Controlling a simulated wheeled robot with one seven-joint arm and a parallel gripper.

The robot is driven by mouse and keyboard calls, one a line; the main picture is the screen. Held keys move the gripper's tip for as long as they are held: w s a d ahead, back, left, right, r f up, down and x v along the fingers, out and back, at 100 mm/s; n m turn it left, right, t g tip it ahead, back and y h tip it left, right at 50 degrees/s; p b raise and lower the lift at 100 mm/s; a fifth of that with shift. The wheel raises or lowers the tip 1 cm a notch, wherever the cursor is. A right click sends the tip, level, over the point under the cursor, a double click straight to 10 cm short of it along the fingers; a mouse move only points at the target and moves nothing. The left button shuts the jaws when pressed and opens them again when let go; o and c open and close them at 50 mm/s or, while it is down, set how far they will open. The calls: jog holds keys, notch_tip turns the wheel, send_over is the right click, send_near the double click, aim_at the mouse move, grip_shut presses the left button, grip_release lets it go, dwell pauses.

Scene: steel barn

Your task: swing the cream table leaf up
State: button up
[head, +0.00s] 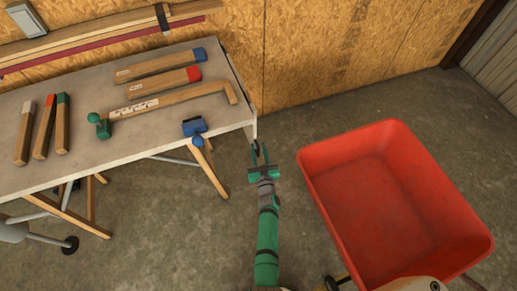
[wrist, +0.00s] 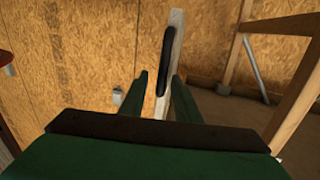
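The worktable (head: 150,127) stands at the left in the head view. The cream table leaf (head: 252,132) hangs down at its right end and shows there almost edge-on. In the wrist view the leaf (wrist: 177,45) is a narrow pale upright board with a black strip (wrist: 164,62) along it. My gripper (head: 259,149) is at the table's right end, close to the leaf. Its two green fingers are apart, and in the wrist view the leaf's edge and the black strip appear between them. I cannot tell whether either finger touches.
A red tub (head: 385,205) stands close to the right of my arm. Wooden pieces, a long wooden tool (head: 165,102) and a blue clamp (head: 195,127) lie on the tabletop. Splayed wooden legs (head: 210,170) stand below. Bare floor lies behind, before the wood-panel wall (head: 330,50).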

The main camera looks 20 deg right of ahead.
jog(key=shift+w, duration=0.2)
grip_shut()
jog(key=shift+d, duration=0.15)
jog(key=d+r+n+t, duration=0.1)
jog(key=d+r+n, duration=0.2)
jog(key=d+n, duration=0.3)
jog(key=shift+w+d+r, duration=0.15)
jog(key=shift+w+d, duration=0.1)
jog(key=shift+d, duration=2.1)
